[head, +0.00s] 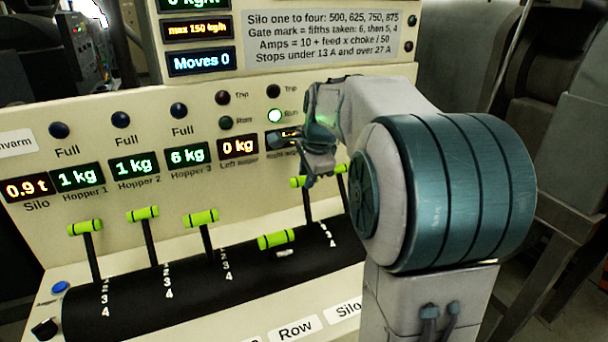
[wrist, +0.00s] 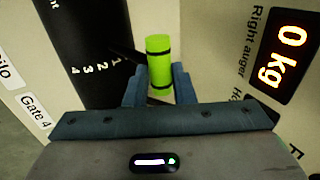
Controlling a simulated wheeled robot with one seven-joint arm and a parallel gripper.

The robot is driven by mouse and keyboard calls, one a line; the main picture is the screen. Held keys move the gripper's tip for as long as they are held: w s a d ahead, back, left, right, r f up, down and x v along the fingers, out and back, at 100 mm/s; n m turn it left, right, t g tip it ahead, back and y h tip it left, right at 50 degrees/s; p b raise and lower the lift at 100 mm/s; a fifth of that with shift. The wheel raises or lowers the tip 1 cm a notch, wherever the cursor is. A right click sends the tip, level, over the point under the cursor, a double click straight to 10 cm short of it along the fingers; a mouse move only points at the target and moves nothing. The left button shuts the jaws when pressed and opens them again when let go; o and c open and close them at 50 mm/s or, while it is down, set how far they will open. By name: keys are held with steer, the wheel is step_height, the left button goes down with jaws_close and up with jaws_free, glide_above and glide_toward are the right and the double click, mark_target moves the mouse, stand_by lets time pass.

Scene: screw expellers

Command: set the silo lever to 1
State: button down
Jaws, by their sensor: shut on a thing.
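The silo lever's lime-green handle (wrist: 159,65) sits between the two fingers of my gripper (wrist: 158,88) in the wrist view. The gripper is shut on it. In the head view the same handle (head: 298,182) shows only in part beside my fingers (head: 317,165). Its dark shaft runs down to the black drum (head: 180,288). In the wrist view the shaft meets the drum close to the 1 of the white scale (wrist: 97,67); the exact setting is hard to tell. The Silo label (head: 348,310) is on the front edge.
Another green-handled lever (head: 342,168) stands close to the right, partly behind my arm. To the left, one handle (head: 276,239) lies low over the drum, and three levers (head: 202,217) stand upright. The display panel (head: 130,165) rises behind; Moves reads 0 (head: 202,61).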

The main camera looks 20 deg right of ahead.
steer(key=shift+s+f, duration=0.15)
steer(key=shift+f, duration=0.3)
steer(key=c, duration=1.2)
jaws_free()
steer(key=shift+c, duration=0.2)
steer(key=shift+r, duration=0.1)
steer(key=shift+r, duration=0.45)
steer(key=v, duration=1.3)
steer(key=shift+f, duration=0.1)
